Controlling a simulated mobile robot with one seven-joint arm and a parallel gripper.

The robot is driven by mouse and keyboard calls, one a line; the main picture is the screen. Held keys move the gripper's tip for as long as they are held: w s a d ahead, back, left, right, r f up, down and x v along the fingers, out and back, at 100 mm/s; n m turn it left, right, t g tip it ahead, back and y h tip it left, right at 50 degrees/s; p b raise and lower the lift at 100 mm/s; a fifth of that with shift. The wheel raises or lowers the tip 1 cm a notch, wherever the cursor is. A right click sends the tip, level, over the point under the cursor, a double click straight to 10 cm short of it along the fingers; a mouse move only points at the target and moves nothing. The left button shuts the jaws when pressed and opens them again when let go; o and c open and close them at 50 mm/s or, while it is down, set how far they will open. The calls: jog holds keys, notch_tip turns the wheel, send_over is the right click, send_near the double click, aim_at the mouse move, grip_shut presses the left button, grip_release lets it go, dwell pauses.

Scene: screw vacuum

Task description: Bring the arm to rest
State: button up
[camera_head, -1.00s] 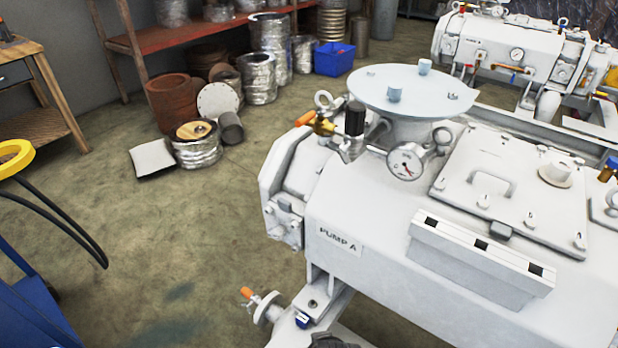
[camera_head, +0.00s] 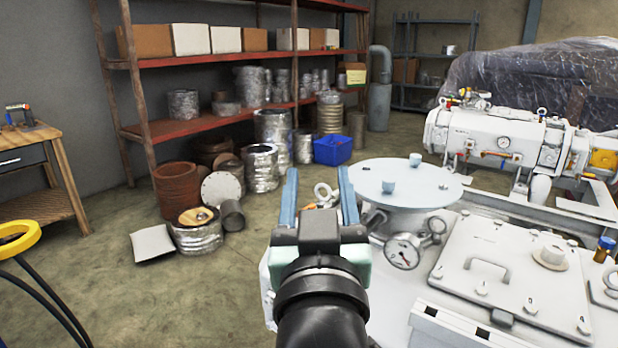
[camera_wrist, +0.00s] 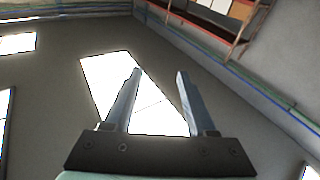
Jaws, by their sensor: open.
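My gripper (camera_head: 318,195) is raised in front of the body camera, with its two blue-grey fingers apart and nothing between them. In the wrist view my gripper (camera_wrist: 155,100) also shows open and empty, with a wall, bright window-like panels and a shelf corner behind it. In the head view the gripper stands in front of the left end of the white pump (camera_head: 390,290) and hides part of it. The fingers look apart from the pump's round light-blue flange cover (camera_head: 405,185), though the depth gap is hard to judge.
A pressure gauge (camera_head: 402,251) stands up from the pump. A second white pump (camera_head: 510,140) is at the back right. A red shelf (camera_head: 190,127) with boxes and metal cans lines the back wall. A wooden table (camera_head: 40,180) is at the left. Open floor (camera_head: 130,300) lies left of the pump.

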jog(key=s+a+r+t, duration=0.1)
jog(key=s+r+t, duration=0.2)
jog(key=s+r, duration=0.45)
jog(key=s+r+t, duration=0.4)
jog(key=r, duration=0.6)
notch_tip(320, 180, up, 22)
jog(key=p, duration=2.1)
jog(key=shift+s+m, duration=0.3)
jog(key=shift+s, duration=0.15)
jog(key=shift+f, duration=0.1)
